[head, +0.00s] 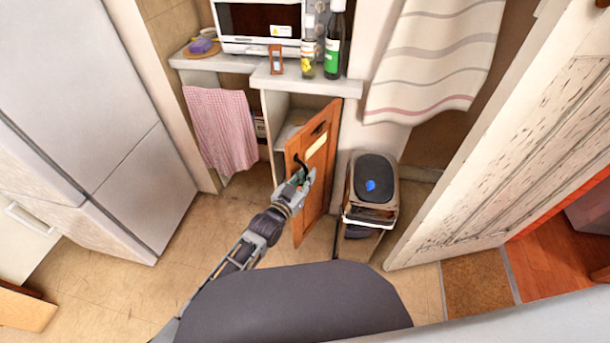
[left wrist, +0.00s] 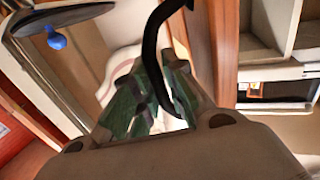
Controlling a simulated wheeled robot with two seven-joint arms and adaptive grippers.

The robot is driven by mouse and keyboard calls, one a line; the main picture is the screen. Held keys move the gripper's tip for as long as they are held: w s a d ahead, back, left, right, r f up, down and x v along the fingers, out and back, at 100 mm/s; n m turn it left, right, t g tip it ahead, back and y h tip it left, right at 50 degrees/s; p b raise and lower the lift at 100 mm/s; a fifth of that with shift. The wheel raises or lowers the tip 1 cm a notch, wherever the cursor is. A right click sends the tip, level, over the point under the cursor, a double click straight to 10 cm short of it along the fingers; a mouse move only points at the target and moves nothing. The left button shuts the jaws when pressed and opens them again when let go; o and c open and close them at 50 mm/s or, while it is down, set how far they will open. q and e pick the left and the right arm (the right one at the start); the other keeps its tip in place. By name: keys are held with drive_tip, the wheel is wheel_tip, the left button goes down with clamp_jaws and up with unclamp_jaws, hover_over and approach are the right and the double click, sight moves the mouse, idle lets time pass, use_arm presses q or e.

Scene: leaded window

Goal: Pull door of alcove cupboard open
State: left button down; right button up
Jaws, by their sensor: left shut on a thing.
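The alcove cupboard's wooden door (head: 319,170) stands partly open, swung out toward me, with a pale strip on its face. The cupboard's inside (head: 292,122) shows to the left of the door. My left gripper (head: 299,176) is at the door's near edge, shut on the dark curved handle (head: 301,160). In the left wrist view the green-padded fingers (left wrist: 145,100) close around the black handle (left wrist: 152,50), and the door's orange-brown wood (left wrist: 222,50) shows to its right. My right gripper is not in view.
A bin (head: 371,190) with a dark lid stands right of the door. The counter (head: 305,83) above holds bottles and a microwave (head: 262,25). A pink checked cloth (head: 221,128) hangs left of the cupboard. A white fridge (head: 90,110) stands at left. Floor (head: 130,285) is clear in front.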

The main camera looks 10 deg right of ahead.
use_arm(q)
drive_tip(key=shift+w+d+r, duration=0.1)
drive_tip(key=shift+r, duration=0.6)
drive_tip(key=c, duration=1.5)
unclamp_jaws()
drive_tip(key=shift+s+f, duration=0.25)
drive_tip(key=shift+s, duration=0.05)
drive_tip(key=v, duration=1.1)
drive_tip(key=shift+s+a, duration=0.25)
drive_tip(key=shift+a, duration=0.05)
drive_tip(key=shift+f, duration=0.15)
